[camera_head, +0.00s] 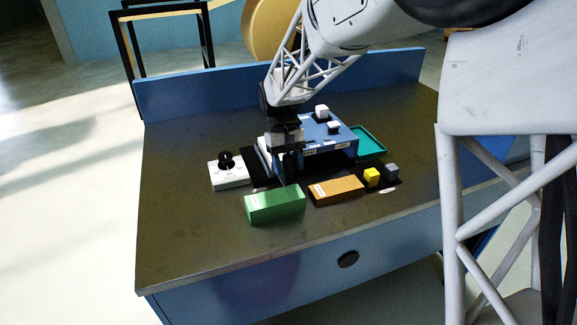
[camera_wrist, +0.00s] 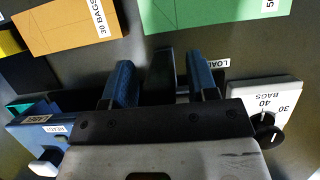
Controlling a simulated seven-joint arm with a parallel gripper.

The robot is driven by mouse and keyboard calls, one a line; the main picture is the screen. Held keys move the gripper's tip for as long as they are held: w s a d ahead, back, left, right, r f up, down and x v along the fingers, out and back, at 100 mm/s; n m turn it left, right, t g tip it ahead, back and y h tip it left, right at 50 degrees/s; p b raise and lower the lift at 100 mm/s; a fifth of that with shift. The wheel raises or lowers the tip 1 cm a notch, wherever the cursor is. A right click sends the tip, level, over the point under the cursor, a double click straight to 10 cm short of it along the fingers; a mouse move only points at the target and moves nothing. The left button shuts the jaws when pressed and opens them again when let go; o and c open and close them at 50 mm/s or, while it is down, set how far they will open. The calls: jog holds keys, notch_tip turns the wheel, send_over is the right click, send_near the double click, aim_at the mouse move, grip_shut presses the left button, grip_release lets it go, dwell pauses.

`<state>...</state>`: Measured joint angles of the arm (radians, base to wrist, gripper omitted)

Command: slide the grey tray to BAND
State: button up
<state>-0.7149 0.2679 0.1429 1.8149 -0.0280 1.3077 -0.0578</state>
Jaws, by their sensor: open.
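The grey tray (camera_head: 261,164) appears as a dark, low shape by the front left of the blue unit, mostly hidden by my gripper in the head view. My gripper (camera_head: 286,172) points down over it, behind the green block. In the wrist view my gripper (camera_wrist: 158,66) is open, its two bluish fingers apart. A dark upright piece (camera_wrist: 163,74), apparently part of the tray, stands between them with gaps on both sides. A LOAD label (camera_wrist: 209,62) shows beside the right finger.
The green block (camera_head: 275,205) and orange block (camera_head: 336,190) lie in front. The white dial box (camera_head: 230,176) is left. The table front is clear.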

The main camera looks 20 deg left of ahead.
jog(key=shift+v, duration=3.6)
jog(key=shift+d, duration=0.1)
jog(key=shift+s+d+r+t+y, duration=0.1)
jog(key=shift+s+d+t+y, duration=0.3)
jog(key=shift+t+y, duration=0.4)
jog(key=shift+s+d+r+t+y, duration=0.15)
jog(key=shift+s+d+t+y, duration=0.25)
jog(key=shift+t+y, duration=0.4)
jog(key=shift+f, duration=0.1)
jog(key=shift+f, duration=3.8)
grip_shut()
